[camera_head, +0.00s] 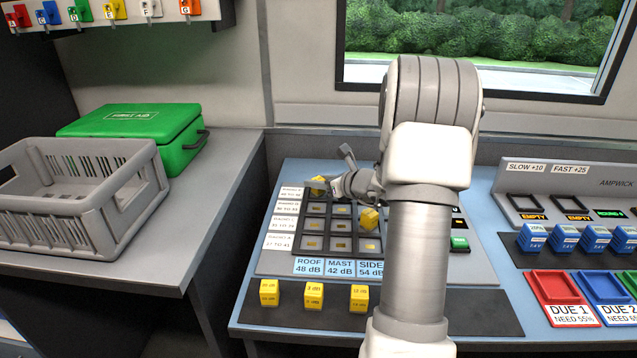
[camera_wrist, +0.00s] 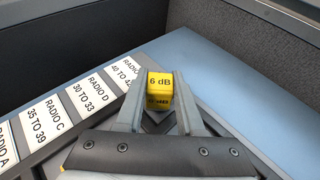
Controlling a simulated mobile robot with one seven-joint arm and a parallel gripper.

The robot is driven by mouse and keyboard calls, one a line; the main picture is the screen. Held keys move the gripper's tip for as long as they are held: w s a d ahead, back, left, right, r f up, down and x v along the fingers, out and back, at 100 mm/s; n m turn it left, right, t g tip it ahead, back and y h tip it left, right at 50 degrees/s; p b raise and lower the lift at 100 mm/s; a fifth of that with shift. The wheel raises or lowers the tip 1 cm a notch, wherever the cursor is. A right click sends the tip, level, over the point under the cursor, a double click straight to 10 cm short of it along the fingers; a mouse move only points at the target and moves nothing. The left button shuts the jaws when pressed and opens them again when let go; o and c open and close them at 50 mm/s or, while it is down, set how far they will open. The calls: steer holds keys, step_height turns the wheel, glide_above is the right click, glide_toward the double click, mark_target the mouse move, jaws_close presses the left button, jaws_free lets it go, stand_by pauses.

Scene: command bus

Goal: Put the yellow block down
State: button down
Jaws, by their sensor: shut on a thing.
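My gripper (camera_head: 326,187) is shut on a yellow block (camera_head: 318,185) at the upper left corner of the dark slotted rack (camera_head: 327,210). In the wrist view the block (camera_wrist: 159,82) reads "6 dB" and sits between the two fingertips (camera_wrist: 158,100). Another yellow block (camera_head: 369,219) stands in the rack at the right, partly beside my arm.
Three yellow blocks (camera_head: 313,295) stand on the dark front strip. Blue blocks (camera_head: 565,238) and red and blue trays (camera_head: 566,290) are at the right. A grey crate (camera_head: 120,215) and a green first aid box (camera_head: 185,150) stand on the left counter. My arm hides part of the console.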

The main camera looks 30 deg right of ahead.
steer(key=shift+f, duration=0.2)
steer(key=c, duration=0.5)
jaws_free()
steer(key=shift+r, duration=0.2)
steer(key=shift+s+d+r, duration=0.1)
steer(key=shift+s+r, duration=0.1)
steer(key=shift+s, duration=0.15)
steer(key=p+v, duration=0.2)
steer(key=v, duration=0.8)
steer(key=shift+s, duration=0.35)
steer(key=shift+s+r+p, duration=0.1)
steer(key=shift+s+p, duration=0.2)
